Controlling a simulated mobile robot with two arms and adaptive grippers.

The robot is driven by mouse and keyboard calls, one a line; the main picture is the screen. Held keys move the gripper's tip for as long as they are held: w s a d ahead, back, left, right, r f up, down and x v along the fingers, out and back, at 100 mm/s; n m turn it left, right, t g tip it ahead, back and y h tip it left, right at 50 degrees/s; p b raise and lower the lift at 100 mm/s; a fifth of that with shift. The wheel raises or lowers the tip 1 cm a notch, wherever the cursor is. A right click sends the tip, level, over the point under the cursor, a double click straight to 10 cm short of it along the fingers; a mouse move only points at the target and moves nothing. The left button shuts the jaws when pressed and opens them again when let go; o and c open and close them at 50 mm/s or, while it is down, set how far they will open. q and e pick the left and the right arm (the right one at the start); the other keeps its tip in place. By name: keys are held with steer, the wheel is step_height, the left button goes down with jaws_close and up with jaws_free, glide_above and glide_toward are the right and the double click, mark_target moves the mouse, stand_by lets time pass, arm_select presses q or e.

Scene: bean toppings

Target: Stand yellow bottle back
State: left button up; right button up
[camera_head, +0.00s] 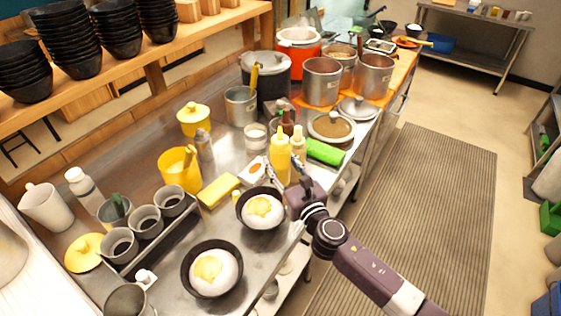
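A yellow squeeze bottle (281,157) stands upright on the steel counter near the middle of the camera_head view. A paler cream bottle (299,144) stands just to its right. My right gripper (294,176) is at the counter's right edge, close in front of these two bottles. Its fingers reach toward the bottles' lower parts and overlap them in the picture. I cannot tell whether the fingers touch the yellow bottle or how wide they are open. My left gripper is not in view.
Two black bowls with white and yellow food, the nearer one (212,269) and one (262,209) beside my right gripper, stand in front.

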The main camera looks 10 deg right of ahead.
steer(key=o, duration=0.4)
steer(key=shift+r, duration=0.15)
steer(key=shift+r+p, duration=0.3)
steer(key=shift+p, duration=0.1)
steer(key=shift+r+p, duration=0.4)
steer(key=shift+r, duration=0.05)
steer(key=shift+s+d+f+b, duration=0.1)
steer(key=shift+s+d+b, duration=0.35)
steer(key=shift+s, duration=1.5)
steer(key=shift+s+d+f+b, duration=0.1)
steer(key=shift+s+d+b, duration=0.3)
steer(key=shift+s, duration=1.6)
steer(key=shift+s+d+b, duration=0.3)
steer(key=shift+s+b, duration=0.25)
steer(key=shift+s, duration=1.4)
